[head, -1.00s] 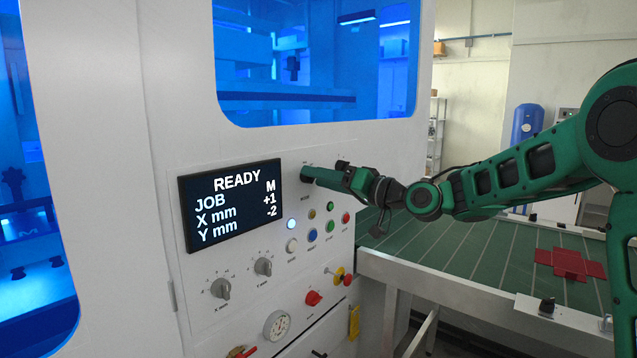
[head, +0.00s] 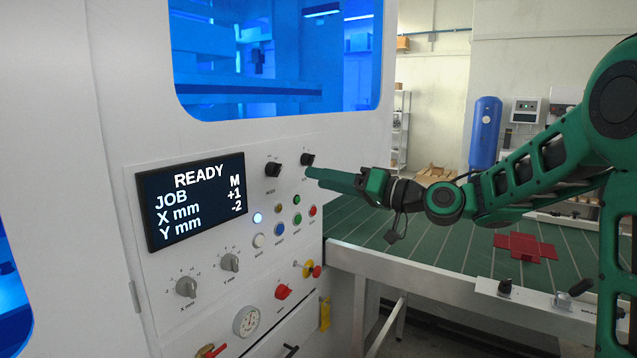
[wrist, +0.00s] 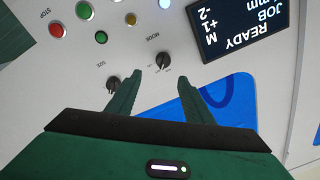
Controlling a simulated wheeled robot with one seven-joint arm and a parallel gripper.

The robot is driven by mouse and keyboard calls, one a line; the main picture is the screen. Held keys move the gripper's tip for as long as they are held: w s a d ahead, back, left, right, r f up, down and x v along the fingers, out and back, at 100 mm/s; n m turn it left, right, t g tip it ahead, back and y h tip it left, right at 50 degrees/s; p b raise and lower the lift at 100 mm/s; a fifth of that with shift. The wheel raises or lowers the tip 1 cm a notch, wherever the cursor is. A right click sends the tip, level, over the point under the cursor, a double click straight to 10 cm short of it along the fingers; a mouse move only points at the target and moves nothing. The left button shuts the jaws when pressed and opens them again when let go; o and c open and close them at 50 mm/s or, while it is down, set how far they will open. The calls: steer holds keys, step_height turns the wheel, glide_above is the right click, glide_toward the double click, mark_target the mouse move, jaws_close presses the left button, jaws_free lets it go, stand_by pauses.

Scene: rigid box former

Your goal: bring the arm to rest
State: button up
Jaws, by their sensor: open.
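My gripper (head: 308,174) is a green parallel gripper on my green arm. In the head view it points left at the white machine's control panel (head: 215,285), close to the upper right black knob (head: 307,159). In the wrist view its two fingers (wrist: 160,85) stand apart with nothing between them. The MODE knob (wrist: 163,60) and the SIZE knob (wrist: 113,83) show beyond the fingertips. My gripper appears clear of both knobs, though the exact gap to the panel cannot be told.
The display (head: 195,200) reads READY, JOB M, X +1, Y -2. Buttons and lower knobs fill the panel. To the right, a green conveyor table (head: 440,255) with a metal rail carries a flat red cross-shaped blank (head: 525,247). Open air lies above the table.

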steer(key=s+d+f+m+g+h, duration=0.2)
steer(key=s+d+f+h, duration=0.45)
steer(key=d+f, duration=0.4)
steer(key=s+d+f+m+g+h, duration=0.2)
steer(key=s+d+f+h, duration=0.4)
steer(key=d+f, duration=0.4)
steer(key=s+d+f+m+g, duration=0.1)
steer(key=s+d, duration=0.3)
steer(key=s, duration=0.5)
steer(key=s+d+f+m+g+h, duration=0.1)
steer(key=s+d+f+m+g, duration=0.1)
steer(key=s, duration=0.8)
steer(key=s+d+f+m+g+h, duration=0.1)
steer(key=s+d+m+g, duration=0.2)
steer(key=s+d, duration=0.3)
steer(key=s+g, duration=0.1)
steer(key=s, duration=0.2)
steer(key=shift+s+f+m, duration=0.25)
steer(key=shift+f+m, duration=0.05)
steer(key=shift+f, duration=0.1)
